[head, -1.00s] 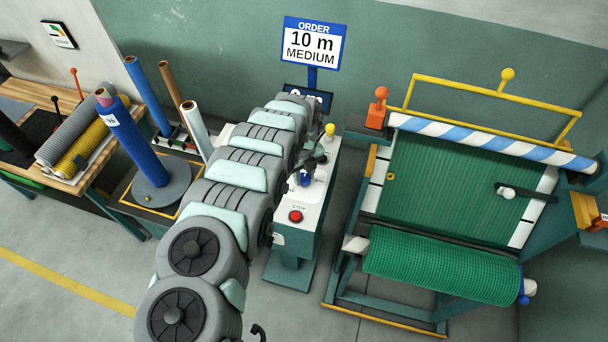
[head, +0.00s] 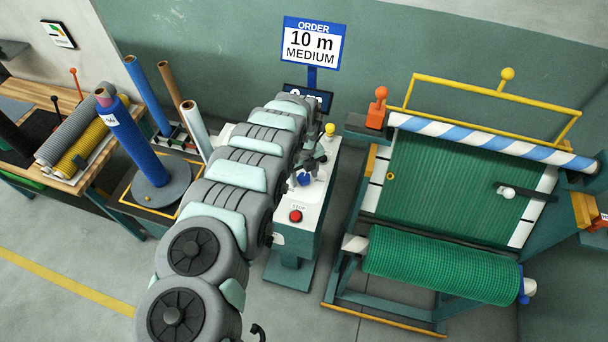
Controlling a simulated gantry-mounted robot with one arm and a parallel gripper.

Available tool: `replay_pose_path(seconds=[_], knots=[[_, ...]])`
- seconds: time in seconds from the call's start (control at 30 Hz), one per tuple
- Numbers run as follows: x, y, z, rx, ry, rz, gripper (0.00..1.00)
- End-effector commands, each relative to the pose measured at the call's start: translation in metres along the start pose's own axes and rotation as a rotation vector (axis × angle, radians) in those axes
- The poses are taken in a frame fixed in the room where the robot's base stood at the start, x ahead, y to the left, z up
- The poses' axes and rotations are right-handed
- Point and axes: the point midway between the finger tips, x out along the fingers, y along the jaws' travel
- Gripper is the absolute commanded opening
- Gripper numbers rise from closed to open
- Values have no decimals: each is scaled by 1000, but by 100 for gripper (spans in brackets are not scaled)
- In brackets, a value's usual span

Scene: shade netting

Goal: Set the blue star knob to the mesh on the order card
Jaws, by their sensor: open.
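The order card (head: 312,42) stands above the console and reads "ORDER 10 m MEDIUM". The blue star knob (head: 304,179) sits on the white top of the console (head: 313,200), partly hidden by my gripper. My gripper (head: 306,172) is at the far end of my arm, small in view, over the knob with its jaws open. Whether the fingers touch the knob cannot be told. The knob's pointer and mesh markings are hidden or too small to read.
A red stop button (head: 295,216) is on the console's front, and a yellow knob (head: 330,129) at its back. A partly hidden display (head: 318,98) stands behind. The green netting roll (head: 443,267) on its frame is at right. Upright rolls (head: 136,143) and a bench are at left.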

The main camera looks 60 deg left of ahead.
Motion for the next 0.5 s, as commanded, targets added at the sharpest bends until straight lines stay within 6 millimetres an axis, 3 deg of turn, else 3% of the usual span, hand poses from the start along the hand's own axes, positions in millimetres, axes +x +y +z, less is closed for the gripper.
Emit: replay_pose_path(seconds=[0.27, 0.5], knots=[[-7, 0, 1, 1, -2, 0, 57], [-34, 0, 1, 1, -3, 2, 57]])
